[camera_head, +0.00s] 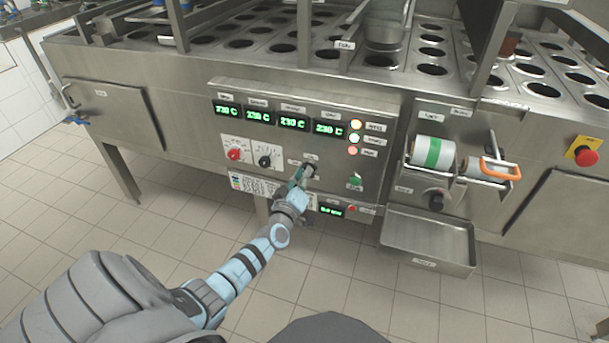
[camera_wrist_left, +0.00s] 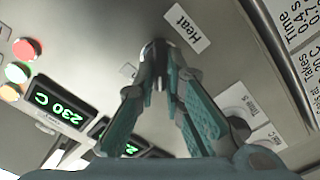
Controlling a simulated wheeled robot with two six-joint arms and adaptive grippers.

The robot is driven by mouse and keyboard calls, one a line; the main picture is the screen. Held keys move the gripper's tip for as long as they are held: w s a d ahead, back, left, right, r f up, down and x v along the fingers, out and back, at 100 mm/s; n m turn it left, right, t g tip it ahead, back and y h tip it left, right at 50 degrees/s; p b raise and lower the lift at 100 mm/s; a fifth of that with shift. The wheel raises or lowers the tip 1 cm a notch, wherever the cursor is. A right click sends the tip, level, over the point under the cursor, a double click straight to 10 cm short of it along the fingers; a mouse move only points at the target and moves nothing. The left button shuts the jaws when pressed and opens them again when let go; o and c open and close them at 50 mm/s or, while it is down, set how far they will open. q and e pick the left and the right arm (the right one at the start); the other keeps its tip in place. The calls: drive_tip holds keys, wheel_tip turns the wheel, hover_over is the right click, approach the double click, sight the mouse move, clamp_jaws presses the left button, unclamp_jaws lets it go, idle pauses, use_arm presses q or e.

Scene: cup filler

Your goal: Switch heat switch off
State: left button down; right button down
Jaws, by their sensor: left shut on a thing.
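The heat switch (camera_head: 310,168) is a small dark knob on the steel control panel (camera_head: 375,178). My left gripper (camera_head: 303,175) reaches up to it from below and is shut on it. In the left wrist view the fingertips (camera_wrist_left: 160,82) close together around the switch, right beside the white label "Heat" (camera_wrist_left: 187,29). The fingers hide most of the switch, so I cannot tell its position. My right gripper is not in view.
Green displays (camera_head: 293,123) read 230 C, with yellow, green and red lamps (camera_head: 354,138) beside them. A red knob (camera_head: 234,154) and a black knob (camera_head: 265,161) sit left of the gripper. A steel tray (camera_head: 428,236) juts out at the right.

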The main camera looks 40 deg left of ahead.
use_arm(q)
drive_tip(key=shift+f+n+b, duration=0.15)
drive_tip(key=shift+n+b, duration=0.1)
drive_tip(key=shift+n, duration=1.95)
drive_tip(key=shift+f+n+b, duration=0.1)
drive_tip(key=shift+n+b, duration=0.15)
drive_tip(key=shift+n, duration=1.95)
drive_tip(key=c, duration=1.7)
unclamp_jaws()
drive_tip(key=v, duration=1.2)
